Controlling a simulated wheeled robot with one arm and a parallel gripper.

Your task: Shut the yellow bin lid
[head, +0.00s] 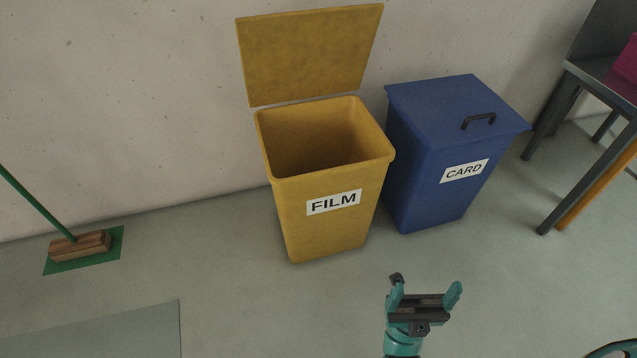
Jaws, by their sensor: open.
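The yellow bin (322,230) stands on the floor against the wall, with a white label reading FILM on its front. Its yellow lid (310,52) stands upright at the back, close to the wall, so the bin's mouth is open. The inside looks empty as far as I can see; its bottom is hidden. My gripper (425,287) is at the lower right of the head view, in front of the bins and apart from them. Its two teal fingers are spread, with nothing between them.
A blue bin (425,195) labelled CARD, its lid shut, stands right beside the yellow bin. A table with dark legs (571,150) is at the right. A broom (80,246) rests on a green mat at the left. A grey floor panel (110,335) lies at lower left.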

